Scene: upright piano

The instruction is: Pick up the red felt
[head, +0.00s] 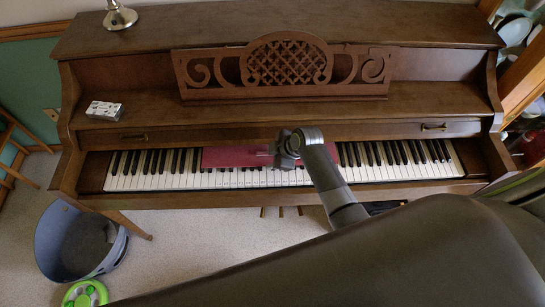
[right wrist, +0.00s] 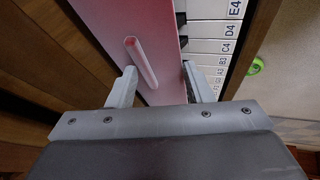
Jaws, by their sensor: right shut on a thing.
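The red felt (head: 232,157) is a flat strip lying along the piano keys in the head view, with its middle partly hidden behind my right gripper. In the right wrist view the felt (right wrist: 112,22) runs from the upper left down between my fingers, with a small raised pink bar (right wrist: 141,62) on it. My right gripper (head: 268,151) is over the keys at the felt; in the wrist view its two pale fingers (right wrist: 159,84) stand on either side of the felt and are shut on it. My left gripper is not in view.
The upright piano (head: 150,105) has a carved music stand (head: 285,65) behind the keys. A small patterned box (head: 104,110) lies on its left shelf, and a metal lamp base (head: 120,16) stands on top. A grey bin (head: 80,243) and a green-rimmed round object (head: 86,295) are on the floor.

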